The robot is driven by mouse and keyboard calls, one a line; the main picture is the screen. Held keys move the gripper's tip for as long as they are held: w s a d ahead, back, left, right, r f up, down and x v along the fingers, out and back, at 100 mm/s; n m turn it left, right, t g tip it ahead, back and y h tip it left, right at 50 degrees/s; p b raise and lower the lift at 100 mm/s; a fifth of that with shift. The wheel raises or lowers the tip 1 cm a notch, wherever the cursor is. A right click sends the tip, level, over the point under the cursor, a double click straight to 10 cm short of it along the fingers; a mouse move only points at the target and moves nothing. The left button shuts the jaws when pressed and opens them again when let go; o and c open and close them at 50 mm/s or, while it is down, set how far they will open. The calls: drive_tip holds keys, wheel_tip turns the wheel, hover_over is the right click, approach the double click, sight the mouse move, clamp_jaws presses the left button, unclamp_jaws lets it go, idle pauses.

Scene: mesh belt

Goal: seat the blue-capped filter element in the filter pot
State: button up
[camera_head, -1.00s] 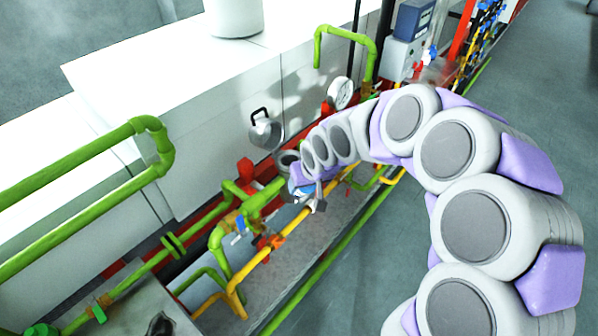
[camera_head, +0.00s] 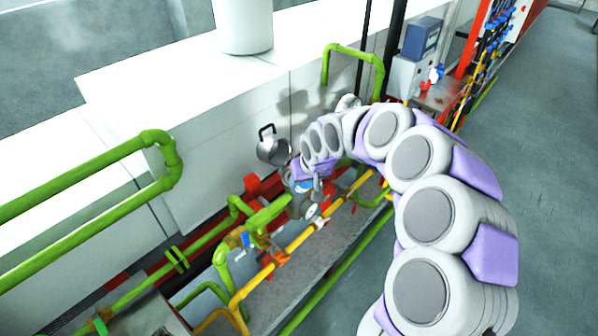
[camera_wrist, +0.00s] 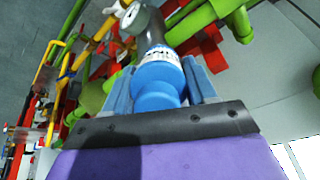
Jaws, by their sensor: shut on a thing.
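My gripper (camera_wrist: 160,82) is shut on the blue cap (camera_wrist: 157,88) of the filter element, with one pale blue finger on each side. Just past the cap, the element's white band with dark lettering (camera_wrist: 163,57) shows in the wrist view. Beyond it is the dark grey filter pot (camera_wrist: 146,28), in line with the element. The element's lower part is hidden, and I cannot tell how deep it sits. In the head view, the gripper (camera_head: 304,180) and blue cap (camera_head: 303,187) are right above the grey pot (camera_head: 298,207), whose mouth is covered.
Green pipes (camera_head: 265,216) and a yellow pipe (camera_head: 300,238) run close to the pot. A silver lid with a black handle (camera_head: 272,149) is by the white wall behind. Red fittings stand near. A grey floor (camera_head: 530,200) lies clear at the right.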

drive_tip(key=shift+w+a+f, duration=0.1)
drive_tip(key=shift+w+a, duration=0.15)
drive_tip(key=shift+w, duration=0.75)
drive_tip(key=shift+w+a+f, duration=0.1)
drive_tip(key=shift+w+a, duration=0.2)
drive_tip(key=shift+w, duration=0.7)
drive_tip(key=shift+w+a+f, duration=0.1)
drive_tip(key=shift+w+a, duration=0.15)
drive_tip(key=shift+w, duration=0.75)
drive_tip(key=shift+x, duration=1.7)
drive_tip(key=o, duration=1.2)
drive_tip(key=shift+w+d, duration=0.15)
drive_tip(key=shift+d, duration=0.05)
drive_tip(key=shift+f, duration=0.1)
